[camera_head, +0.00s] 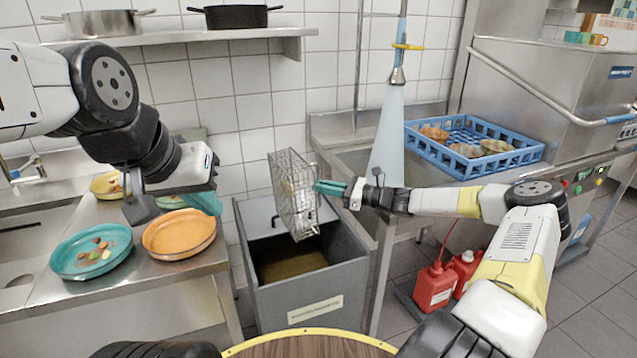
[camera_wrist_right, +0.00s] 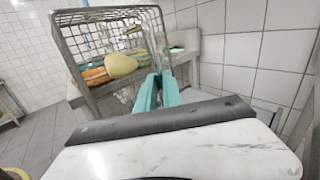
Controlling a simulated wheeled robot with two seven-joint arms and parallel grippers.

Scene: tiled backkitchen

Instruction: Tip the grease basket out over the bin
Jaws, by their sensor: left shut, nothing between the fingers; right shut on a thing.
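The wire-mesh grease basket (camera_head: 283,172) hangs on its side, steeply tilted, over the open grey bin (camera_head: 311,301). My right gripper (camera_head: 326,188) is shut on the basket's handle side. In the right wrist view, the teal fingers of my right gripper (camera_wrist_right: 158,92) close at the basket (camera_wrist_right: 75,55), and its mesh opens towards the upper left. A pale yellow lump (camera_wrist_right: 121,66) shows at the mesh; I cannot tell whether it is inside. The bin holds something brown. My left gripper (camera_head: 207,203) is shut and empty above the left counter, apart from the basket.
A teal plate with scraps (camera_head: 68,262) and an orange plate (camera_head: 160,246) lie on the left counter (camera_head: 192,284). A blue rack (camera_head: 455,170) with dishes stands right of the sink. Red canisters (camera_head: 432,290) stand on the floor. A spray hose (camera_head: 397,75) hangs above the sink.

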